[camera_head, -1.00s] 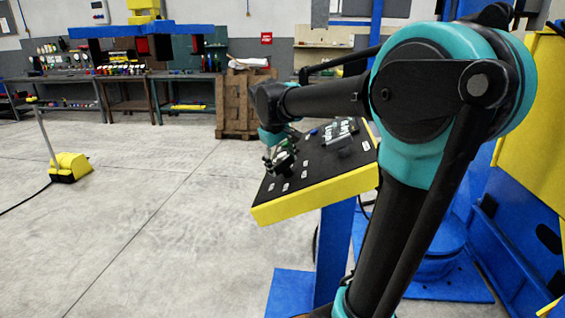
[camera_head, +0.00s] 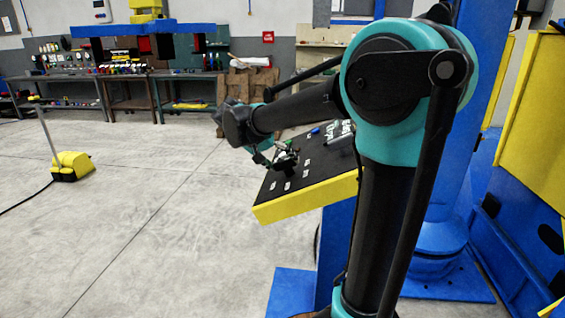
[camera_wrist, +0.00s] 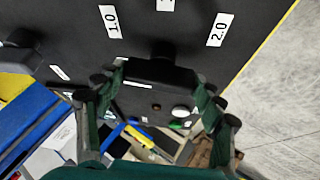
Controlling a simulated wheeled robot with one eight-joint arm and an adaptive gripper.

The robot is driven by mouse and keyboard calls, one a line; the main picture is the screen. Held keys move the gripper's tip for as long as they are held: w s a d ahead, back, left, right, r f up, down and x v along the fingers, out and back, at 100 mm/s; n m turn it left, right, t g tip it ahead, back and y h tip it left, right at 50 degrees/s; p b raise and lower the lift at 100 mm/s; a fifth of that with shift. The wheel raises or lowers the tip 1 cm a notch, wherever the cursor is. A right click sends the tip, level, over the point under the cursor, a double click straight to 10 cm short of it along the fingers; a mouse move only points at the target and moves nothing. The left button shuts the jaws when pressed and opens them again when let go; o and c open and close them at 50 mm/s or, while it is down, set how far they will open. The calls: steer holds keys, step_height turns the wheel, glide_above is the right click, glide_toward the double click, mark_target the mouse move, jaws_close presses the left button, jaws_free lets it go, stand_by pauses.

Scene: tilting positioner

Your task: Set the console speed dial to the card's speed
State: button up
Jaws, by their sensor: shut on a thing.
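The console (camera_head: 305,205) has a black sloping top and a yellow front edge. My gripper (camera_head: 285,162) is low over its top. In the wrist view my gripper (camera_wrist: 162,82) has its two fingers on either side of the black speed dial (camera_wrist: 158,72) and is shut on it. The dial's narrow tip points between the white labels "1.0" (camera_wrist: 110,22) and "2.0" (camera_wrist: 219,29), toward a third label (camera_wrist: 166,4) cut off by the picture's edge. I cannot make out a readable speed card in either view.
Several white labels and a green and a blue item (camera_head: 314,131) are on the console top. My arm hides its right part. A blue post and yellow panels stand at the right. A yellow foot unit (camera_head: 70,166) sits on open floor at left.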

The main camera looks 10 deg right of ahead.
steer(key=shift+m+g+h, duration=0.5)
steer(key=shift+m+h, duration=0.3)
steer(key=shift+m, duration=1.1)
steer(key=shift+a, duration=0.1)
steer(key=o, duration=1.2)
steer(key=shift+c, duration=0.2)
steer(key=v, duration=1.2)
steer(key=shift+w+f, duration=0.1)
